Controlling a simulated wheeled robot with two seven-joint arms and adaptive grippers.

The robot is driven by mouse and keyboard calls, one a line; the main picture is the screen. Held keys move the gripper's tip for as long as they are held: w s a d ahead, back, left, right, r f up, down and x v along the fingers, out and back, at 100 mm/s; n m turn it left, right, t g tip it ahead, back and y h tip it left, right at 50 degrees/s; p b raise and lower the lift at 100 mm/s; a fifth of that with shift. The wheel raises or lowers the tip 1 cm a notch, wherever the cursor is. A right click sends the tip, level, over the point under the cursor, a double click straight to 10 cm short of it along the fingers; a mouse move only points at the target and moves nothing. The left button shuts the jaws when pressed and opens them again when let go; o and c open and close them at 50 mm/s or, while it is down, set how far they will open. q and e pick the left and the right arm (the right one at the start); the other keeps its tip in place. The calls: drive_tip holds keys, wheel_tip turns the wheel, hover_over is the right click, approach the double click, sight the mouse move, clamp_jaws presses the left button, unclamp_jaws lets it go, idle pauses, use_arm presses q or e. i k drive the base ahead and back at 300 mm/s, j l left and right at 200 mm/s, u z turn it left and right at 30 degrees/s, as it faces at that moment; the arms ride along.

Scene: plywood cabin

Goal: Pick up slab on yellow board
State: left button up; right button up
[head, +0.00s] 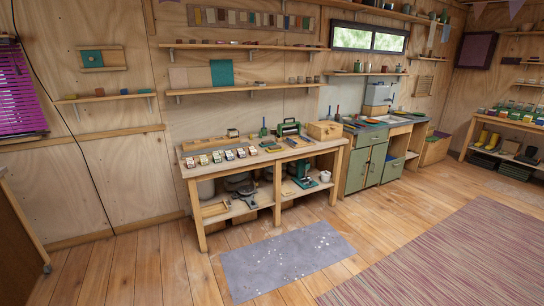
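Neither of my grippers is in view. I cannot make out for sure the slab or the yellow board at this distance. A wooden workbench (258,162) stands against the back wall. Several small flat pieces lie at its middle and right, too small to tell apart. A long tan board (205,144) lies along its back left. The counter with green cabinets (362,168) to the right carries several small coloured flat things, also too small to name surely.
A grey mat (285,262) lies on the floor before the workbench, and a striped rug (450,255) lies at right. Wooden floor is clear between them. A wooden furniture edge (22,235) stands at far left.

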sight(274, 148)
drive_tip(key=i, duration=2.65)
drive_tip(key=i+j+z, duration=0.1)
drive_tip(key=i, duration=0.45)
drive_tip(key=i+j+z, duration=0.1)
drive_tip(key=i, duration=0.4)
